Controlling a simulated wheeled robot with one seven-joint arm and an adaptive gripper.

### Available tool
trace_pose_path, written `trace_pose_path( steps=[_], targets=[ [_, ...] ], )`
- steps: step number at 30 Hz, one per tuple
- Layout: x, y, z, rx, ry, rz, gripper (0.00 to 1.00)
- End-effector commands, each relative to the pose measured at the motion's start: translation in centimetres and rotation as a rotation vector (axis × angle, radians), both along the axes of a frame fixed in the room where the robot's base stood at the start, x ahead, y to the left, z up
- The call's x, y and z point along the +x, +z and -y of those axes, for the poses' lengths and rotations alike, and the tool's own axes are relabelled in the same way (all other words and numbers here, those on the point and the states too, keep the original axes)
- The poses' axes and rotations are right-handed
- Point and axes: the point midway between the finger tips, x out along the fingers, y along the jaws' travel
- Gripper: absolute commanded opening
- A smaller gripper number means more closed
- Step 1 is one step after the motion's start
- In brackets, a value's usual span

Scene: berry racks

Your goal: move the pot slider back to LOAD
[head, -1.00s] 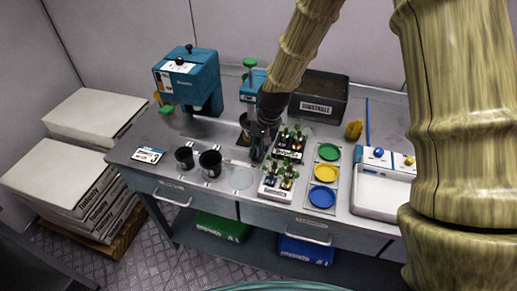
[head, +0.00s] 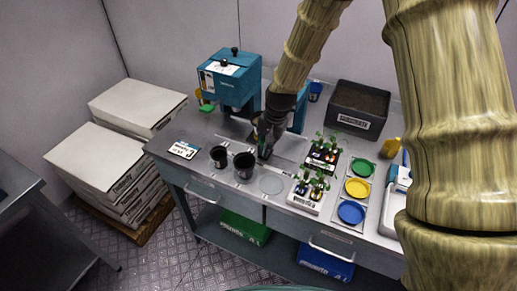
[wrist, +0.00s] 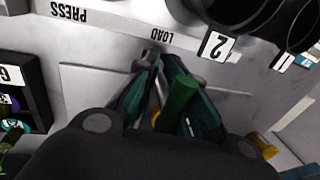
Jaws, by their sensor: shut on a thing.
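My gripper (head: 266,150) is low over the workbench, right of two black pots. In the wrist view my gripper (wrist: 163,68) has its teal fingers closed around a green upright handle (wrist: 180,102), which appears to be the pot slider's handle. The fingertips are just beside the printed LOAD label (wrist: 157,33). The PRESS label (wrist: 68,12) is farther left in that view. The fingers hide the handle's base, and the slider's body is mostly hidden in the head view. The teal press (head: 230,78) stands behind and to the left.
The black pots (head: 243,166) (head: 219,156) stand close to my gripper's left. Seedling trays (head: 308,196) and green, yellow and blue discs (head: 357,188) lie to its right. A dark soil bin (head: 358,108) stands behind right.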

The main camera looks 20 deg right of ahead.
Motion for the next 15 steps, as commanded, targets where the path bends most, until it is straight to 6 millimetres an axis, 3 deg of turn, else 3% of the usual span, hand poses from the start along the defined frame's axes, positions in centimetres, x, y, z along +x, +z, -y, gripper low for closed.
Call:
trace_pose_path(
  steps=[11, 12, 15],
  targets=[
    [-0.41, -0.24, 0.16, 0.004, -0.008, -0.01, 0.0],
    [-0.42, -0.25, 0.15, 0.004, -0.007, -0.01, 0.18],
    [-0.4, -0.25, 0.06, 0.003, -0.006, -0.01, 0.37]
  ],
)
